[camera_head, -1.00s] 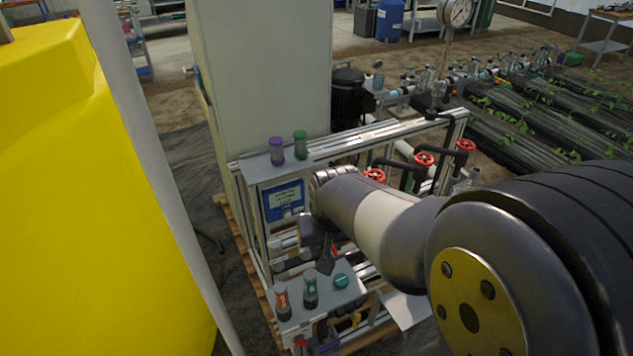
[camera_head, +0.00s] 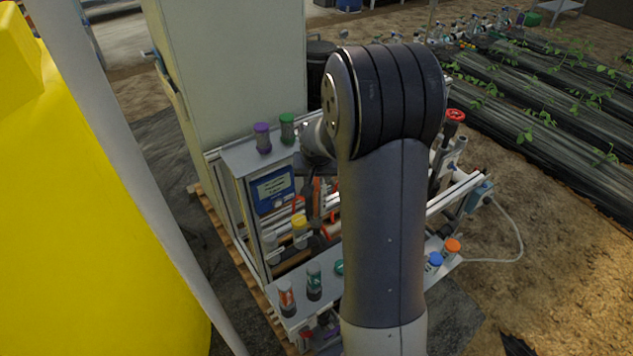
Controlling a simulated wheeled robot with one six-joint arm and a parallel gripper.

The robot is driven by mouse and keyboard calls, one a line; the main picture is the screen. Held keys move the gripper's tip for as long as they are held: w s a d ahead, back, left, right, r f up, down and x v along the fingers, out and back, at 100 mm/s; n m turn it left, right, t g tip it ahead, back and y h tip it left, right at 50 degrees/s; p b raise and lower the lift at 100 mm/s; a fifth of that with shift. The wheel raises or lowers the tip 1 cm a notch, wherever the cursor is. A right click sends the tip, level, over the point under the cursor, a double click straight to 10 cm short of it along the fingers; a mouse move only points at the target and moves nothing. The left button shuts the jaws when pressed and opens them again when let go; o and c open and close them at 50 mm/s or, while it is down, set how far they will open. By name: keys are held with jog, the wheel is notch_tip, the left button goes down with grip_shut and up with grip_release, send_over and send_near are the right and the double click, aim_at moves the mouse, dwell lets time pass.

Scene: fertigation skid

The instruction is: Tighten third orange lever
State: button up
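Orange-red parts that look like the levers (camera_head: 299,204) show among the pipes in the middle of the skid, below the blue-framed display. They are small and partly covered, so I cannot tell which is the third. My gripper (camera_head: 314,218) is a dark shape pointing down in front of the pipes, close to these orange parts. My arm hides much of the skid to its right. I cannot tell whether the gripper touches a lever or whether its fingers are apart.
The blue-framed display (camera_head: 272,189) is left of my gripper. A purple bottle (camera_head: 262,139) and a green bottle (camera_head: 287,130) stand on the upper shelf. A yellow tank (camera_head: 90,220) fills the left.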

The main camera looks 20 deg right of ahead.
aim_at(317, 188)
jog(key=shift+x, duration=1.9)
jog(key=shift+s, duration=0.1)
grip_shut()
